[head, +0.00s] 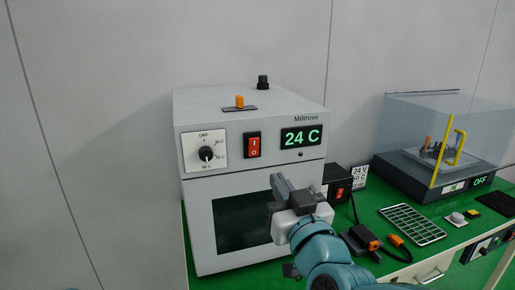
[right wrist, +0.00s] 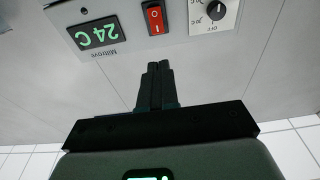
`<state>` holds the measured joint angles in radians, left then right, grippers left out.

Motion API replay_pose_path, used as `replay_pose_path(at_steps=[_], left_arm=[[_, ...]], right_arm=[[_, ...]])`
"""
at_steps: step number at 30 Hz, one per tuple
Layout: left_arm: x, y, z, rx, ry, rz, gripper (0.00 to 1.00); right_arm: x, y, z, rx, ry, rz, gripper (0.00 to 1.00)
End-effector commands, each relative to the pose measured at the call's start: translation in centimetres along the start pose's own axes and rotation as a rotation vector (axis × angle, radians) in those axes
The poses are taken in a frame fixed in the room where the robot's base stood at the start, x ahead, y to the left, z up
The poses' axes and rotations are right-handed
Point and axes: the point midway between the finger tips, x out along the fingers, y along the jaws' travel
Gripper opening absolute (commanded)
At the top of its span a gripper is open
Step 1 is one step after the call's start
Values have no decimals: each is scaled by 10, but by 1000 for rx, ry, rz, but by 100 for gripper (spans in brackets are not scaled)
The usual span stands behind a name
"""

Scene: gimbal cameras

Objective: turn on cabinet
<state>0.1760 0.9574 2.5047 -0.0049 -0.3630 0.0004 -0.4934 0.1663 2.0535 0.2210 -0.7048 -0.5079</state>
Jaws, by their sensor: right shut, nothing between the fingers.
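The cabinet (head: 190,225) is a light grey box with a dark window (head: 240,222) in its front door. Its upper panel has a dial (head: 205,153), a red rocker switch (head: 253,145) and a lit green display (head: 300,138) reading 24 C. My right gripper (head: 276,181) is shut and empty in front of the cabinet, below the switch and display. In the right wrist view the panel is upside down. There the shut fingertips (right wrist: 154,65) point toward the red switch (right wrist: 155,18), with a gap in the picture. The dial (right wrist: 216,10) and display (right wrist: 97,34) flank it. My left gripper is not in view.
A dark box with a red switch (head: 341,193) stands right of the cabinet. Orange-ended connectors (head: 366,241), a wire rack (head: 412,225) and a round button (head: 457,217) are on the green bench. A clear-covered device (head: 407,173) showing OFF stands at the right. A wall is behind.

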Motion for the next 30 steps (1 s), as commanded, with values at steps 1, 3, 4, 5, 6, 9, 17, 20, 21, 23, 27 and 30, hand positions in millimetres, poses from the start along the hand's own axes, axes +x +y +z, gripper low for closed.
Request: replay_pose_path(at_steps=[1,3,4,5,6,9,17,20,21,23,27,30], left_arm=[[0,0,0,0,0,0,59],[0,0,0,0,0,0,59],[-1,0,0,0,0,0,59],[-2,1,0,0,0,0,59],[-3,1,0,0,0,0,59],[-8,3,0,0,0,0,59],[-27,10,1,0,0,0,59],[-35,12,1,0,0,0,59],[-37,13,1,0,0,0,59],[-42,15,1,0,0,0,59],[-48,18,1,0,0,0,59],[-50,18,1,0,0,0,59]], right_arm=[[0,0,0,0,0,0,0],[1,0,0,0,-1,1,0],[2,1,0,0,-1,1,0],[4,1,0,0,-1,1,0],[8,1,0,0,-2,2,0],[23,1,0,0,-4,3,0],[81,2,-2,-1,-3,3,0],[101,2,-1,-1,-4,3,0],[109,2,-1,-1,-4,4,0],[119,2,-2,-1,-3,3,0],[135,2,0,0,-3,2,0],[141,2,0,0,-2,2,0]])
